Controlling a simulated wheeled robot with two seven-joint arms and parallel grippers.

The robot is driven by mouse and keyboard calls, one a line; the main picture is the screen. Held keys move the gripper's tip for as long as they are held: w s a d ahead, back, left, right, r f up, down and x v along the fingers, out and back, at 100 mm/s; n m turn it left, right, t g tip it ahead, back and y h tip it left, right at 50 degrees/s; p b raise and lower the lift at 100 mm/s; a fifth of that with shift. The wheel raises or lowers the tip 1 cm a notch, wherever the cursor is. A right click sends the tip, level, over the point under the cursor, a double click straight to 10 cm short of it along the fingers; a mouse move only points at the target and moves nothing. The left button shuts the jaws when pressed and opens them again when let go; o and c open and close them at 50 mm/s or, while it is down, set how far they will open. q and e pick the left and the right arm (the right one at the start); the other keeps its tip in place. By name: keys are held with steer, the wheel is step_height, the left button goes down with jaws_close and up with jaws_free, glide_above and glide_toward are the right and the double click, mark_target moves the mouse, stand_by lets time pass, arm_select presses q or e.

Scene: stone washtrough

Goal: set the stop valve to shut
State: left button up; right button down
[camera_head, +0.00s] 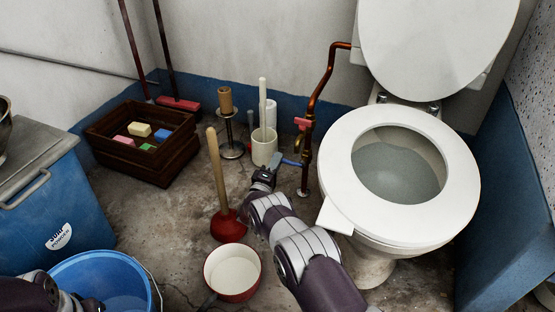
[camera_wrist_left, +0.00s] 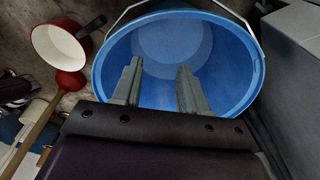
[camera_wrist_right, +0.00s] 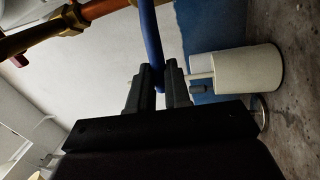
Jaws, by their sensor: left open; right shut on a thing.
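The stop valve's blue lever (camera_head: 291,163) sticks out to the left from the upright copper pipe (camera_head: 308,150) beside the toilet, roughly across the pipe. My right gripper (camera_head: 272,170) is at the lever's outer end. In the right wrist view the blue lever (camera_wrist_right: 152,45) runs between the fingers of my right gripper (camera_wrist_right: 161,76), which are shut on it. The brass valve body (camera_wrist_right: 72,20) shows at the upper left there. My left gripper (camera_wrist_left: 158,72) is open and empty above the blue bucket, away from the valve.
The toilet (camera_head: 350,205) stands close right of the pipe. A red tap handle (camera_head: 302,122) sits higher on the pipe. A white brush holder (camera_head: 264,152), plunger (camera_head: 219,185), red pot (camera_head: 232,291), blue bucket (camera_head: 75,268) and wooden crate (camera_head: 160,165) stand leftward.

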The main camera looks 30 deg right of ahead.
steer(key=shift+f+n, duration=0.6)
steer(key=shift+n, duration=0.2)
steer(key=c, duration=1.1)
jaws_free()
steer(key=p+v, duration=0.6)
steer(key=v, duration=0.6)
steer(key=shift+s+a+f+p, duration=0.1)
steer(key=shift+s+a+p, duration=0.05)
steer(key=shift+s+p, duration=0.2)
